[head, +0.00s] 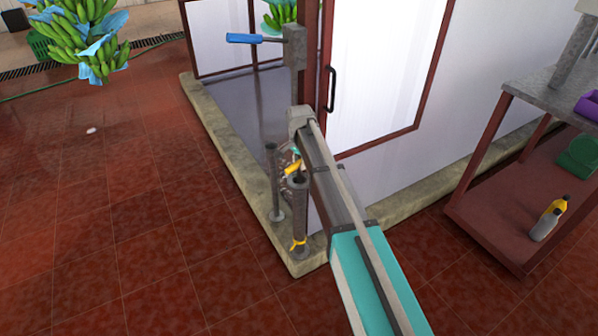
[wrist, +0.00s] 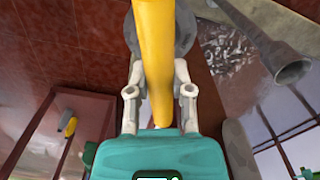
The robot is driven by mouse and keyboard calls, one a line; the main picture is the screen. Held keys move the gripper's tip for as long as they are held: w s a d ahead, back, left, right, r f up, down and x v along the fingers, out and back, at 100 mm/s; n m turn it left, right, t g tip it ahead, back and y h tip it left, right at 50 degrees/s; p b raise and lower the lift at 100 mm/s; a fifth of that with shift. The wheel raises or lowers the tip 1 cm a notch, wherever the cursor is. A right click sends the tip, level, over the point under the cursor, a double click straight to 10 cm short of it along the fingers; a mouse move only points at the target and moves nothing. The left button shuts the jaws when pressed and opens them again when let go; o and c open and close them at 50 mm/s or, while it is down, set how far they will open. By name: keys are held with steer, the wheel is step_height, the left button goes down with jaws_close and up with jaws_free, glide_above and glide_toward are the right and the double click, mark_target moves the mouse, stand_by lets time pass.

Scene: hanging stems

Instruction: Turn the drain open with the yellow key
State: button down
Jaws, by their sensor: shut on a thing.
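The yellow key (wrist: 155,50) runs up the middle of the wrist view, between the two pale fingers of my gripper (wrist: 158,82), which is shut on it. A round grey part (wrist: 186,28) shows behind the key's upper end; I cannot tell whether they touch. In the head view, a small yellow piece of the key (head: 292,168) shows beside two upright grey pipes at the kerb corner. My arm hides part of this spot. I cannot tell which part is the drain.
The thin pipe (head: 273,180) and thicker pipe (head: 300,215) stand close to my gripper. A blue-handled lever (head: 245,38) sticks out from a grey post. A shelf (head: 500,215) with bottles stands right.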

stand_by(0.4)
steer(key=shift+m, duration=3.3)
steer(key=shift+c, duration=2.2)
jaws_free()
